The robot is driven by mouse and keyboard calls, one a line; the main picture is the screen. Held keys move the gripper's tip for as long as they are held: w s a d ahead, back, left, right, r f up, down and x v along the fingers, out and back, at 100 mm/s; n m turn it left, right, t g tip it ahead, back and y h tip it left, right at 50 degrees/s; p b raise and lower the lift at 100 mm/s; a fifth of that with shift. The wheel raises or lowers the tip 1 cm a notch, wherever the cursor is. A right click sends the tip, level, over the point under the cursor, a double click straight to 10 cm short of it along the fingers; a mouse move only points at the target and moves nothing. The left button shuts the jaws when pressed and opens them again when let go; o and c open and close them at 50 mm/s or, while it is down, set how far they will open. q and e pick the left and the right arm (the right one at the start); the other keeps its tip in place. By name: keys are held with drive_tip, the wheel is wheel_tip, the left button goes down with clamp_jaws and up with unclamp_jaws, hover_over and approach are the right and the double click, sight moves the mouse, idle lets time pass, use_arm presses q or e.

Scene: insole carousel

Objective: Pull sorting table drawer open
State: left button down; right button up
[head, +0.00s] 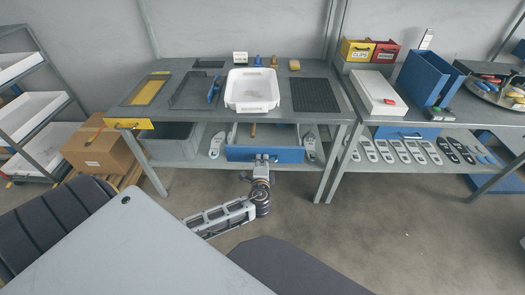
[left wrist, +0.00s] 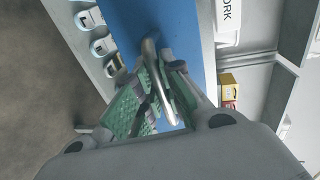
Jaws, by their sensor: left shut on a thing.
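The sorting table drawer has a blue front (head: 240,154) and sits under the grey sorting table (head: 215,112). It stands partly out, and its grey inside shows behind the front with a brown-handled tool (head: 253,130) in it. My left gripper (head: 262,158) is at the middle of the drawer front. In the left wrist view the green-padded fingers of my left gripper (left wrist: 155,98) are closed around the curved metal handle (left wrist: 150,52), against the blue front (left wrist: 178,30). My right gripper is not in view.
A white bin (head: 252,105) and a black mat (head: 315,95) lie on the sorting table. Insoles (head: 217,145) lie on the lower shelf beside the blue drawer. The floor (head: 340,235) in front is clear.

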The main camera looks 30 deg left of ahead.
use_arm(q)
drive_tip(key=f+p+v, duration=0.1)
drive_tip(key=v, duration=0.6)
drive_tip(key=shift+s+f, duration=0.15)
drive_tip(key=shift+f, duration=0.15)
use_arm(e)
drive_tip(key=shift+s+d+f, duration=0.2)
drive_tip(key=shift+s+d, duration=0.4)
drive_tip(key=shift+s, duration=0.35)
use_arm(q)
drive_tip(key=shift+d, duration=0.1)
drive_tip(key=c, duration=1.8)
unclamp_jaws()
